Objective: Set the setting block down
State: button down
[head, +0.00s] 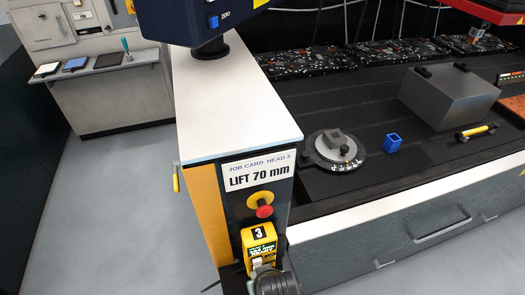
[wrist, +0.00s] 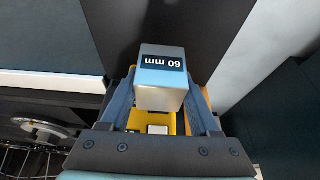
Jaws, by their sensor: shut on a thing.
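The setting block (wrist: 161,84) is a grey block with a dark label that reads "60 mm", upside down in the wrist view. My gripper (wrist: 160,98) is shut on it, one blue-grey finger on each side. A yellow holder (wrist: 168,122) shows between and behind the fingers, with a small white-topped piece in it. I cannot tell whether the held block touches anything below. In the head view the yellow holder (head: 260,240), marked 3, is on the front of the column at the bottom. A dark part at the bottom edge there partly hides it.
A job card (head: 258,171) on the column reads "LIFT 70 mm". A red button (head: 264,211) sits below it. On the dark bench are a round grey fixture (head: 333,150), a blue open cube (head: 392,143) and a grey block (head: 449,98). The white column top (head: 225,105) is mostly clear.

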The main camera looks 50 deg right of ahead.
jog(key=shift+w+d+f, duration=0.1)
jog(key=shift+w+f, duration=0.05)
jog(key=shift+f, duration=1.4)
jog(key=shift+f, duration=0.1)
jog(key=shift+c, duration=0.6)
grip_release()
jog(key=shift+f, duration=0.15)
